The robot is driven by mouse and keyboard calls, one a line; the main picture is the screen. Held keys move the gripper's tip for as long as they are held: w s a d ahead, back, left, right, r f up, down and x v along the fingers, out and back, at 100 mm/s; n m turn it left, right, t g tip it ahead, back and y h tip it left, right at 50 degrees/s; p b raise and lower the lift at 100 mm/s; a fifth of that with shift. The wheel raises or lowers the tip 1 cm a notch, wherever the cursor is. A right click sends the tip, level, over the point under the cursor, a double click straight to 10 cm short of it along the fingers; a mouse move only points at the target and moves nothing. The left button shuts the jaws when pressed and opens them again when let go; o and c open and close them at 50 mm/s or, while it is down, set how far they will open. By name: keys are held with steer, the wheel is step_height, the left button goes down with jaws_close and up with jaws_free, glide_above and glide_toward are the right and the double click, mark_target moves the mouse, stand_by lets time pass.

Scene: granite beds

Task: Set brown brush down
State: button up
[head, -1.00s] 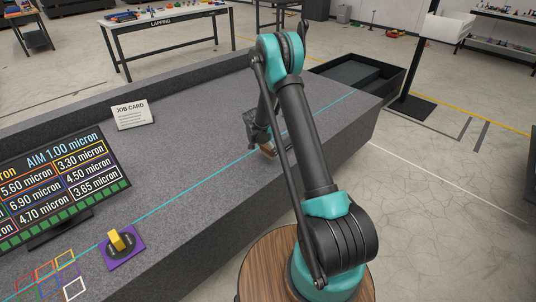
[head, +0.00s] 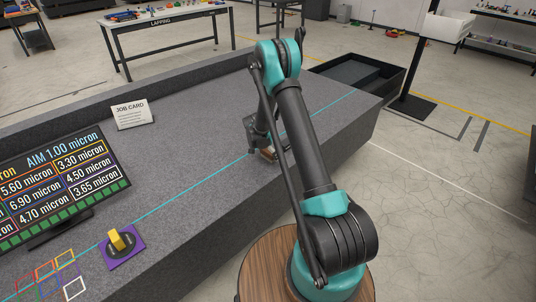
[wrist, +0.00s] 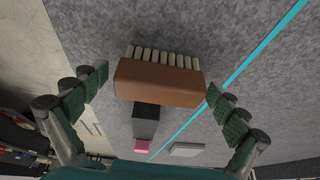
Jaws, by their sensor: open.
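The brown brush (wrist: 158,82) lies on the grey granite bed (wrist: 235,55) in the wrist view, with its row of pale bristles toward the top of the picture. My gripper (wrist: 157,88) is open, with one finger on each side of the brush and a visible gap at both ends. In the head view my gripper (head: 262,142) is low over the right part of the bed, and a small brown bit of the brush (head: 268,153) shows beneath it. The rest of the brush is hidden there by the gripper and arm.
A cyan line (head: 190,185) runs along the bed, just right of the brush in the wrist view. A dark block (wrist: 146,118), a pink piece (wrist: 142,146) and a pale flat piece (wrist: 187,149) show below the brush. The job card (head: 131,114) stands at left.

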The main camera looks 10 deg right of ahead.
steer(key=shift+r, duration=0.1)
steer(key=v, duration=1.1)
steer(key=s+d+r+n+y, duration=0.1)
steer(key=s+d+r+n, duration=0.2)
steer(key=s+r, duration=0.5)
steer(key=s+d+r+n+y, duration=0.1)
steer(key=s+n, duration=0.1)
steer(key=s, duration=0.8)
steer(key=s+d+r+n+t, duration=0.1)
steer(key=s+d+r+n, duration=0.1)
steer(key=s, duration=0.8)
steer(key=s+d+r+n+y, duration=0.1)
steer(key=s+n, duration=0.3)
steer(key=s, duration=0.7)
steer(key=shift+d+r+y, duration=0.2)
steer(key=shift+r+y, duration=0.1)
steer(key=shift+r, duration=0.15)
